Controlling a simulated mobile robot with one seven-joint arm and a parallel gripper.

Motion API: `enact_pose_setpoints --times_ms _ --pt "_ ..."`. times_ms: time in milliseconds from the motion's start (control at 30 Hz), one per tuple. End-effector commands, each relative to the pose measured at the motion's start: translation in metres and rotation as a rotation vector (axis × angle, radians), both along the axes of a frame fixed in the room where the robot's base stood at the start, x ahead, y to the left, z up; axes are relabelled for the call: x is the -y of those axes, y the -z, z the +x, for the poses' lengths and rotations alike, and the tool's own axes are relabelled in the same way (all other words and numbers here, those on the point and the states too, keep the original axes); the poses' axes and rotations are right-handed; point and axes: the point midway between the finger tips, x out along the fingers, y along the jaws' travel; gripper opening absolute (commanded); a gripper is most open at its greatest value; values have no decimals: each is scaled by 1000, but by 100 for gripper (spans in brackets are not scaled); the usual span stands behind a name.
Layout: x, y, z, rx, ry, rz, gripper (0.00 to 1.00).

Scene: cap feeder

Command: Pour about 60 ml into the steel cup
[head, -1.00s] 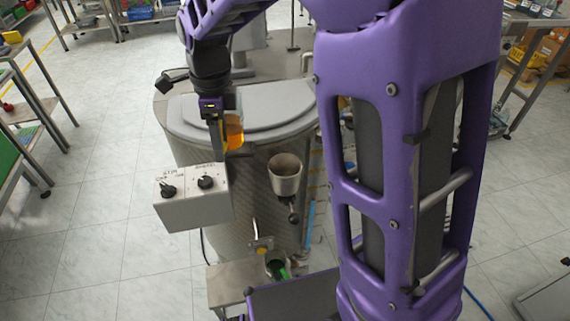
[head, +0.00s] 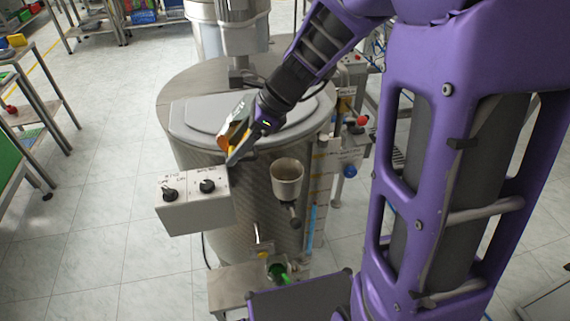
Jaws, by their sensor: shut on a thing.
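My gripper (head: 240,152) is shut on a clear container of amber liquid (head: 234,132), over the front of the machine's lid. The container is tilted, and my gripper hides part of it. Its liquid level cannot be read. A pale grey, metal-looking cup (head: 287,183) sits upright on a valve fitting at the machine's front, lower and to the right of the container, apart from it. No stream of liquid shows between them. What is inside the cup is too small to tell.
The round steel machine (head: 264,222) has a grey lid (head: 203,112). A control box with two black knobs (head: 193,200) juts out at the left. Below are a small steel box (head: 235,284) and a round opening with green in it (head: 277,271).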

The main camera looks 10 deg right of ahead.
Motion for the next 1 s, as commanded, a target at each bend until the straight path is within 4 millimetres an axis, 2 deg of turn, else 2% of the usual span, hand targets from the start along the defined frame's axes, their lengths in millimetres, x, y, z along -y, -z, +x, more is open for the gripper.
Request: enact_pose_setpoints --times_ms 233,500,1000 --pt "3 -7 0 39 4 157 0" --pt "0 -3 0 76 3 307 0" --pt "0 -1 0 105 -1 424 0"
